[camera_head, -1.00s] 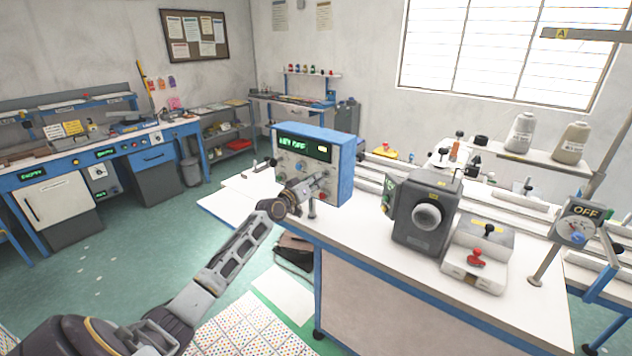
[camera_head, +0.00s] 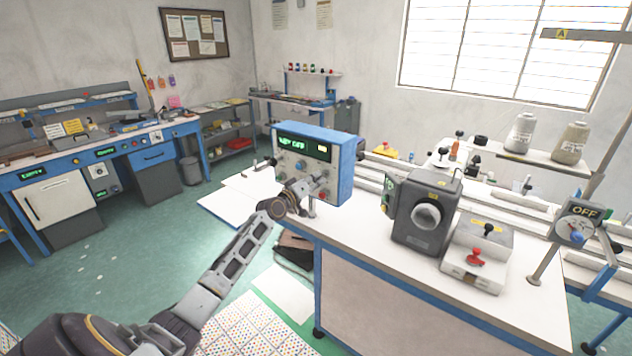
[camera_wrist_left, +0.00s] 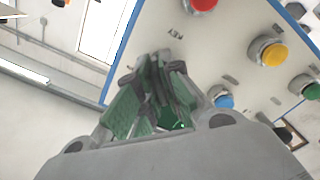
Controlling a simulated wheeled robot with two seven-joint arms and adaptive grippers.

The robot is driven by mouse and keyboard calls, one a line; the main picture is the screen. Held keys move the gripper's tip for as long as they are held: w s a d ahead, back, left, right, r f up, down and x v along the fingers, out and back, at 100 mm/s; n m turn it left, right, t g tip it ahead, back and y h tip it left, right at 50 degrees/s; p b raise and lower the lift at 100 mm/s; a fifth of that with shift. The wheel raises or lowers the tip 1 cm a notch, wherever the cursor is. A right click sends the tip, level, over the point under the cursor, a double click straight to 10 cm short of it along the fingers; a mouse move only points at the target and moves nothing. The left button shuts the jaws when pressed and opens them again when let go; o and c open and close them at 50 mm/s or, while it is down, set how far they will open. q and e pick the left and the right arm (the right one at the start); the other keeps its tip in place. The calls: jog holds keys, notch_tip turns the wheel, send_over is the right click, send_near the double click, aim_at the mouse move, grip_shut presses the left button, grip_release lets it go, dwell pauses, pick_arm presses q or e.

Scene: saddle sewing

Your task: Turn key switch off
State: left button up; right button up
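A blue-framed control box (camera_head: 343,172) stands on the white table. Its green-lit display (camera_head: 303,146) seems to read "KEY OFF", though the letters are small. My left gripper (camera_head: 318,186) is at the lower part of the box's front panel. In the left wrist view the fingers (camera_wrist_left: 158,75) point at the pale panel (camera_wrist_left: 228,48), close together. I cannot tell whether they are shut or hold anything. The key switch is not distinguishable; the fingers may hide it. Red (camera_wrist_left: 204,4), yellow (camera_wrist_left: 269,51) and blue (camera_wrist_left: 223,100) buttons show around the fingers. My right gripper is not in view.
A dark grey machine unit (camera_head: 425,213) and a box with a red knob (camera_head: 476,258) stand right of the control box. A dial marked OFF (camera_head: 577,226) is at the far right. A blue workbench (camera_head: 70,160) is at the left, with open floor between.

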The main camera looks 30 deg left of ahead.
pick_arm(q)
jog(key=o, duration=0.4)
jog(key=shift+s+a, duration=0.15)
jog(key=shift+s, duration=1.85)
jog(key=shift+s+a, duration=0.2)
jog(key=shift+s, duration=1.8)
jog(key=shift+s+a, duration=0.15)
jog(key=shift+s, duration=1.85)
jog(key=shift+m, duration=0.3)
